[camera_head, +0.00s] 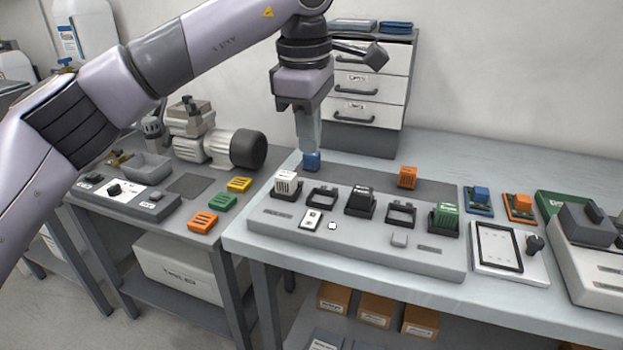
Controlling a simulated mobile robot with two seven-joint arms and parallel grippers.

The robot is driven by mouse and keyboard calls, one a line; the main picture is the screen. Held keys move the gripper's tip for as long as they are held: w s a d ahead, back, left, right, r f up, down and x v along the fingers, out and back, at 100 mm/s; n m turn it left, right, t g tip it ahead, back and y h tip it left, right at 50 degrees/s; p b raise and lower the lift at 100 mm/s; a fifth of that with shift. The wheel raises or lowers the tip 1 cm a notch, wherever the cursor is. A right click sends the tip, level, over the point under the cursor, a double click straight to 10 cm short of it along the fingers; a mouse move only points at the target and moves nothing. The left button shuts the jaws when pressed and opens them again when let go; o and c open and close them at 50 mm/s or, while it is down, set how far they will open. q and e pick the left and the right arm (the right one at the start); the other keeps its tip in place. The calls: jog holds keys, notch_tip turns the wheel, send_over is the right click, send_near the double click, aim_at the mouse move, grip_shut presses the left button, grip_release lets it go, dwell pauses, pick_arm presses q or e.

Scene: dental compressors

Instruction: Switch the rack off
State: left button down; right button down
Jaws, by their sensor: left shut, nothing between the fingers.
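The rack (360,255) is a long light-grey panel on the right-hand table. It holds a white module (287,183), a black module (360,200) and a green module (445,216), with two empty black frames between them. On its front strip are a small white switch plate (311,219), a round white spot (332,226) and a grey button-like block (399,239). The switch's position is too small to read. My right gripper is out of view.
An orange block (407,177) stands behind the rack. A framed panel with a knob (497,248) and blue and orange pieces lie to the right. The left table holds a compressor (205,140), a control box and coloured pieces. Drawers (365,95) stand behind.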

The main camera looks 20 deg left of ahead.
aim_at(310, 221)
pick_arm(q)
jog(key=f, duration=0.4)
jog(key=w+f, duration=0.1)
jog(key=f, duration=0.8)
jog(key=shift+w+f, duration=0.15)
jog(key=shift+w, duration=0.15)
jog(key=shift+f, duration=0.1)
jog(key=shift+w+f+b, duration=0.1)
jog(key=shift+f+b, duration=0.2)
jog(key=shift+b, duration=0.1)
jog(key=shift+f, duration=0.1)
jog(key=shift+s, duration=0.85)
